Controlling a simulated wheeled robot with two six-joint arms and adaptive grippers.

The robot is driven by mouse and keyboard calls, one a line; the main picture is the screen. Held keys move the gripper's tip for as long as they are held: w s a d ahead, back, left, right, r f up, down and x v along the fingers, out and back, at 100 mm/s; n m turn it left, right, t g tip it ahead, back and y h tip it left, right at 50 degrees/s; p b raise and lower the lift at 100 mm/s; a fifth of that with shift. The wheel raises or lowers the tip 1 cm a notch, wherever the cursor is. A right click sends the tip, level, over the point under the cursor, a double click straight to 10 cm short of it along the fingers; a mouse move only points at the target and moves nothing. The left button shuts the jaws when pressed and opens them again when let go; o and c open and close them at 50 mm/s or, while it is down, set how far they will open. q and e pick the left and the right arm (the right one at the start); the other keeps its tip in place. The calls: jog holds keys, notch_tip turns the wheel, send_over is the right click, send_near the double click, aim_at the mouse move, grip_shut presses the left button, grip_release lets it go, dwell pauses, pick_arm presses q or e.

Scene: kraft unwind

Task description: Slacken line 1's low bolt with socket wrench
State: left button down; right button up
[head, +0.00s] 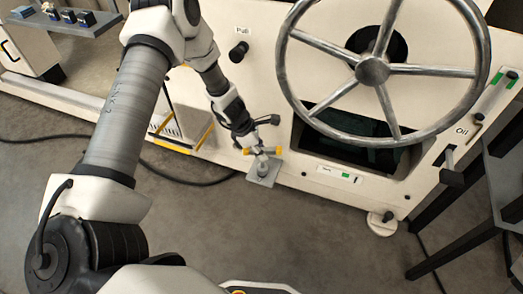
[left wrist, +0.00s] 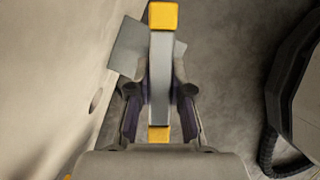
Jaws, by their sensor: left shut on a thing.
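My left gripper (head: 258,142) is low in front of the cream machine panel. It is shut on the socket wrench (head: 263,151), a grey bar with yellow ends. In the left wrist view the wrench (left wrist: 160,70) runs up the picture between the two fingers (left wrist: 160,92). A small grey plate (head: 264,172) stands out low on the panel, just below the wrench. It also shows behind the wrench in the left wrist view (left wrist: 127,48). The low bolt is not clearly visible. I cannot tell whether the wrench touches it. My right gripper is not in view.
A large spoked handwheel (head: 372,70) fronts the machine panel (head: 256,90), with a dark opening below it. A black knob (head: 239,52) sticks out above my left gripper. A black cable (head: 190,181) lies on the floor. A dark frame (head: 455,210) stands at right.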

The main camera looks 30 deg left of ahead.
pick_arm(q)
jog(key=shift+f+b, duration=0.25)
jog(key=shift+b, duration=0.05)
dwell(0.6)
jog(key=shift+f, duration=0.1)
jog(key=n+b, duration=0.1)
jog(key=b, duration=0.3)
jog(key=shift+f+n+t+y, duration=0.2)
jog(key=shift+n+t+y, duration=0.1)
jog(key=shift+n, duration=0.1)
jog(key=shift+r+n, duration=0.25)
jog(key=shift+n, duration=0.05)
